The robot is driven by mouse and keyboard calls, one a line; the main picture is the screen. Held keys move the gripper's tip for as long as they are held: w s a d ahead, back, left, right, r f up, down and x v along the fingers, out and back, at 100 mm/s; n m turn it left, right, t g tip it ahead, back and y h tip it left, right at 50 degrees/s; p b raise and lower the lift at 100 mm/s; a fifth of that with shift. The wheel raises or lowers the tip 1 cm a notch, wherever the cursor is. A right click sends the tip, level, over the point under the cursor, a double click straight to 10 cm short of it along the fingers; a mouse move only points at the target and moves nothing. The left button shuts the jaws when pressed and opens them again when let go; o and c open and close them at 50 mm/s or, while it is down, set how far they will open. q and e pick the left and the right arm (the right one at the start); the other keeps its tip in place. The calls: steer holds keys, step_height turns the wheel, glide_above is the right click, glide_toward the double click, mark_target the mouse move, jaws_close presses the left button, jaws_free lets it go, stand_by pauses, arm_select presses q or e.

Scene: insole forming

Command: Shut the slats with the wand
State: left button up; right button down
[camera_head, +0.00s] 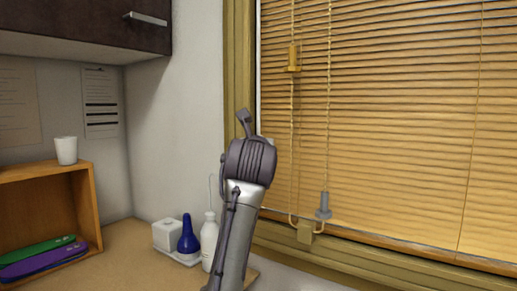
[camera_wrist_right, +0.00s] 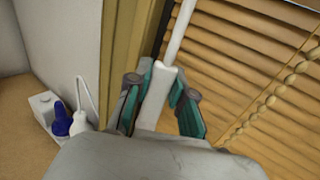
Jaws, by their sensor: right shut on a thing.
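The window blind (camera_head: 400,110) has wood-coloured horizontal slats. They look tilted, with thin dark lines between them; I cannot tell whether they are fully shut. In the right wrist view the slats (camera_wrist_right: 240,60) fill the right side. My right gripper (camera_wrist_right: 160,100) is shut on the white wand (camera_wrist_right: 182,30), its teal-padded fingers on either side of the wand's thicker lower end. The wand runs up out of that view. In the head view my right gripper (camera_head: 245,128) is raised at the blind's left edge, and the wand is not clearly visible there. My left gripper is not in view.
Beaded cords with a wooden tassel (camera_head: 293,58) and a grey weight (camera_head: 323,206) hang right of my gripper. A blue bottle (camera_head: 188,238) and white bottle (camera_head: 209,240) stand on the counter below. A wooden shelf box (camera_head: 40,170) is at left, under a dark cabinet (camera_head: 85,25).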

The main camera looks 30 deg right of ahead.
steer(key=c, duration=1)
jaws_free()
steer(key=shift+s+a, duration=0.15)
steer(key=shift+a, duration=0.05)
steer(key=v, duration=0.7)
steer(key=shift+d+f, duration=0.1)
